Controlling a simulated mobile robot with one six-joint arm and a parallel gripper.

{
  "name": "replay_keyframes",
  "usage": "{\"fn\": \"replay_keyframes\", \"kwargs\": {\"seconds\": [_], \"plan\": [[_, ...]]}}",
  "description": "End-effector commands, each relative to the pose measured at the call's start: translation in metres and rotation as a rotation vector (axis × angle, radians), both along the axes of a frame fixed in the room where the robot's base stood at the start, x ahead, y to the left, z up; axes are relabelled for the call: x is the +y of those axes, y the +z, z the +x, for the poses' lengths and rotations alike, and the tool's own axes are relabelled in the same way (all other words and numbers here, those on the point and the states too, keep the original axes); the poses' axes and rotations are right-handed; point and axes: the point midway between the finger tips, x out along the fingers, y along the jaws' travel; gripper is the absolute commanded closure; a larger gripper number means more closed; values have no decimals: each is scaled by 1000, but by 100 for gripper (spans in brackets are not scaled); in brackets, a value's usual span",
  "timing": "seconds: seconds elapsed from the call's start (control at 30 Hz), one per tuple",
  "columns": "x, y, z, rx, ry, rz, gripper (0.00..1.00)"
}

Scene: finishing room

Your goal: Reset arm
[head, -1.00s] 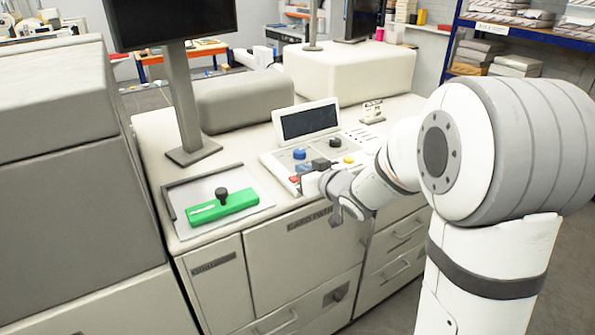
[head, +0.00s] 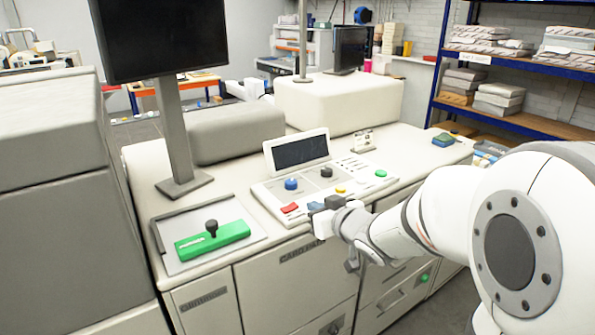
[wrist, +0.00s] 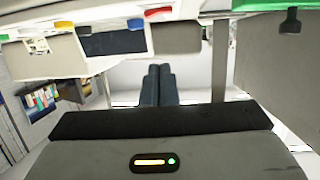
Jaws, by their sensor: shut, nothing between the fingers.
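My gripper (head: 326,206) is in front of the cream machine's front top edge, just below the control panel (head: 325,180). In the wrist view its two dark fingers (wrist: 158,86) lie side by side, shut with nothing between them. My white arm reaches in from the right of the head view. The panel carries a small dark screen (head: 300,152), a blue knob (head: 291,184), a black knob (head: 326,172), a red button (head: 290,208), a yellow button (head: 341,190) and a green button (head: 381,174).
A green block with a black knob (head: 212,240) lies on a grey plate (head: 168,262) at the left. A monitor (head: 160,38) on a post stands behind it. A blue-framed shelf (head: 520,63) with stacked paper is at the back right. Drawers are below the counter.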

Motion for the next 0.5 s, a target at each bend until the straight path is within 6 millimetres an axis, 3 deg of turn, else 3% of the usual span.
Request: {"fn": "replay_keyframes", "kwargs": {"seconds": [0.13,0.27,0.4,0.5], "plan": [[-38,4,-15,82,-187,-103,100],[-73,-2,-48,227,-353,-185,100],[-95,-14,-101,430,-468,-233,100],[-99,-23,-145,590,-503,-247,100]]}}
